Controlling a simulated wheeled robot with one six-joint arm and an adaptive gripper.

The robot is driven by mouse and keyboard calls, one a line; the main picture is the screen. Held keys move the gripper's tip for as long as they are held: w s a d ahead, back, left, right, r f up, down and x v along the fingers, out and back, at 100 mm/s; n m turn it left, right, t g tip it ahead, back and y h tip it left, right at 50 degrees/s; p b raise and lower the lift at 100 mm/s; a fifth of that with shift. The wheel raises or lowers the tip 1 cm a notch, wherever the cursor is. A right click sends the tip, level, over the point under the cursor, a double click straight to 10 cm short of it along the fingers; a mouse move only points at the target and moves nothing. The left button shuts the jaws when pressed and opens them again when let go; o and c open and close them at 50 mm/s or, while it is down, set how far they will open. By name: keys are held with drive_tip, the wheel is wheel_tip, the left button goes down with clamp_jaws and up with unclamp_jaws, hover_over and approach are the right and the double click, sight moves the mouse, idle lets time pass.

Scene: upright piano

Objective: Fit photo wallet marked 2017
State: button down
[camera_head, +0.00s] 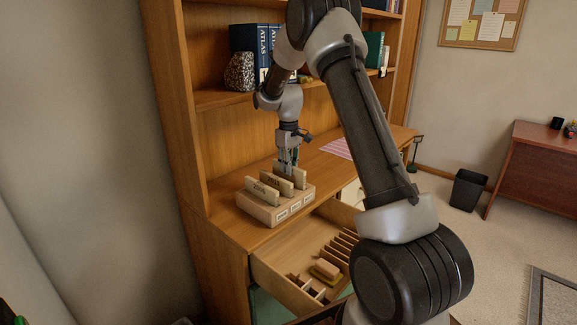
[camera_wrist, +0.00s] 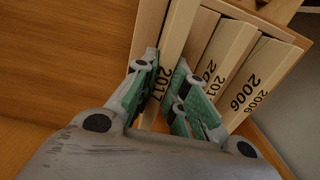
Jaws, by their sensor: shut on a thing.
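My gripper (camera_head: 288,164) is over the back end of a wooden block rack (camera_head: 264,213) on the desk. It is shut on the cream photo wallet marked 2017 (camera_wrist: 182,38), with a green-padded finger on either side in the wrist view. The held wallet stands beside the others at the rack's back slot, also partly visible in the head view (camera_head: 297,175). I cannot tell how deep it sits. A wallet with a partly hidden number (camera_wrist: 226,58) and one marked 2006 (camera_wrist: 254,72) stand in the rack.
An open drawer (camera_head: 283,284) with dividers and small items juts out below the rack. A shelf above holds blue atlases (camera_head: 247,41) and a speckled stone (camera_head: 240,72). A pink striped sheet (camera_head: 336,148) lies on the desk behind the rack.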

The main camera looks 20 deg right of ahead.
drive_tip(key=shift+f, duration=0.9)
idle(0.3)
drive_tip(key=c, duration=1.4)
unclamp_jaws()
drive_tip(key=shift+o, duration=0.2)
wheel_tip(320, 180, up, 12)
